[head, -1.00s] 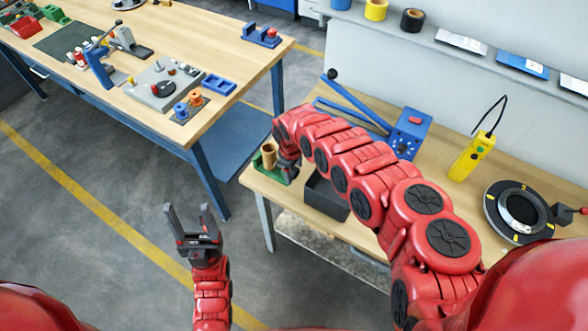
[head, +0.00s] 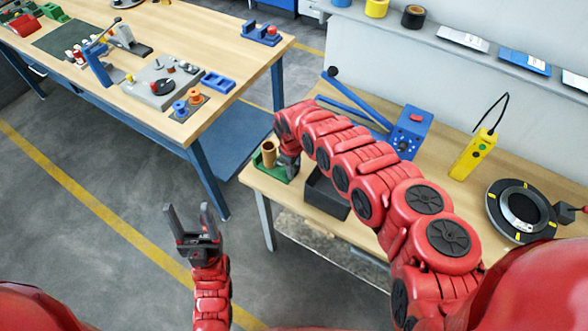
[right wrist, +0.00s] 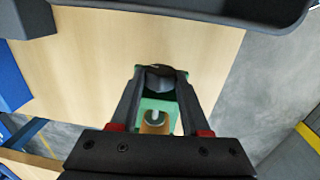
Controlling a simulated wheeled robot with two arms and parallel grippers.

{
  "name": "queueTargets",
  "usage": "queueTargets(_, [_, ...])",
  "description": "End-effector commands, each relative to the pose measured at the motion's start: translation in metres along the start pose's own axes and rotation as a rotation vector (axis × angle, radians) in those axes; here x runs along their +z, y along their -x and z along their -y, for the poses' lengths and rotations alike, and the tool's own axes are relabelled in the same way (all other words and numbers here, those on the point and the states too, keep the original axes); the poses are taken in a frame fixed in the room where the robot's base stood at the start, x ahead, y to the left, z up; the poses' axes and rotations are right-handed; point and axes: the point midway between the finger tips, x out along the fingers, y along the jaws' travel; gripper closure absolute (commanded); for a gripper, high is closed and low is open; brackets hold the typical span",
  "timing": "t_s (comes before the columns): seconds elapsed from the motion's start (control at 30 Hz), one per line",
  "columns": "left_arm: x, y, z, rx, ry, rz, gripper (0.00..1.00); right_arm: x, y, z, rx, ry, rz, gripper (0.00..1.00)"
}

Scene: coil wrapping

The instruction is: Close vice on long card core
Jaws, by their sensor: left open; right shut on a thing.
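A brown card core (head: 269,153) stands upright in a small green vice (head: 257,163) at the left corner of the right-hand bench. The vice (right wrist: 171,108) and the core (right wrist: 155,125) also show in the right wrist view, partly hidden by my fingers. My right gripper (head: 289,166) is beside the vice, on its right. In the right wrist view the right gripper (right wrist: 158,80) is shut on a dark vice handle between its fingertips. I cannot tell how close the jaws are to the core. My left gripper (head: 188,214) is open and empty over the floor.
A dark open bin (head: 326,195) is right of the vice, close to my right arm. A blue lever device (head: 409,130), a yellow pendant (head: 474,153) and a black ring fixture (head: 520,209) stand further right. Another bench (head: 215,60) with fixtures is at left.

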Motion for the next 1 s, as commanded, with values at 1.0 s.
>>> queueTargets(1.0, [0.026,0.154,-0.008,0.0,0.0,0.0,0.38,0.006,-0.005,-0.018,-0.247,-0.013,0.009,1.0])
